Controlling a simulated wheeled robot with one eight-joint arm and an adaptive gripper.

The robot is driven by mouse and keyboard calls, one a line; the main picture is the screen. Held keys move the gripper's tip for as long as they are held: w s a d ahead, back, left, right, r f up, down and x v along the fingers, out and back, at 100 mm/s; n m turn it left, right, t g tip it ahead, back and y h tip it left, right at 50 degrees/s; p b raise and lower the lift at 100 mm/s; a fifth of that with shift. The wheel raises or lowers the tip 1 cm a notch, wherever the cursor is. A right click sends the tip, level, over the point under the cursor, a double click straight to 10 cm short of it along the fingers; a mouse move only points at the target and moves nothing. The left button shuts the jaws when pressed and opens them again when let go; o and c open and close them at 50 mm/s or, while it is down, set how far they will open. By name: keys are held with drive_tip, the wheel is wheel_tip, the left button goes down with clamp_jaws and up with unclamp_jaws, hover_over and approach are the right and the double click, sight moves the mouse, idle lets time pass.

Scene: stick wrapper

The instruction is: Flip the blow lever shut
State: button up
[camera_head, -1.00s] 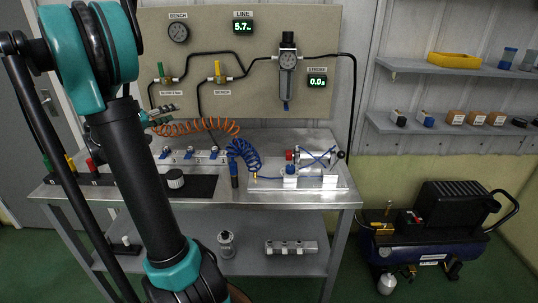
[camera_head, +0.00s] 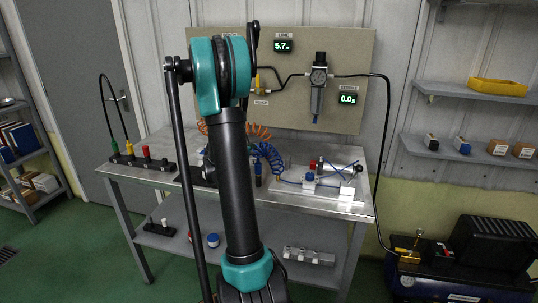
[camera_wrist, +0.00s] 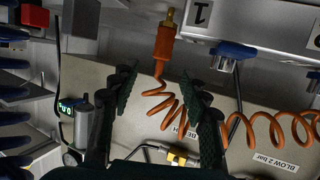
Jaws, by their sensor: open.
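The blow lever cannot be seen now; in the head view my arm covers the left part of the panel. In the wrist view, a label reading "BLOW 2 bar" (camera_wrist: 270,160) shows at the lower right, upside down in the scene. A yellow valve lever (camera_wrist: 177,158) shows at the bottom, by the other label; it is also in the head view (camera_head: 258,82). My gripper (camera_wrist: 160,78) is open and empty, its two dark fingers apart, with the orange coiled hose seen between them. In the head view my gripper is hidden behind my arm.
An orange hose plug (camera_wrist: 163,45) and a blue lever (camera_wrist: 235,52) on a grey block show in the wrist view. The bench (camera_head: 150,172) holds a blue coiled hose (camera_head: 268,158) and fittings. The regulator (camera_head: 318,80) hangs right of the yellow valve.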

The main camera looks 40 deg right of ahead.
drive_tip(key=x, duration=0.5)
drive_tip(key=shift+w+d+f, duration=0.1)
drive_tip(key=shift+d, duration=0.2)
drive_tip(key=shift+f+x, duration=0.1)
drive_tip(key=shift+x, duration=1.2)
drive_tip(key=shift+f+x, duration=0.15)
drive_tip(key=shift+x, duration=1.15)
drive_tip(key=shift+a, duration=0.1)
drive_tip(key=shift+c, duration=0.3)
clamp_jaws()
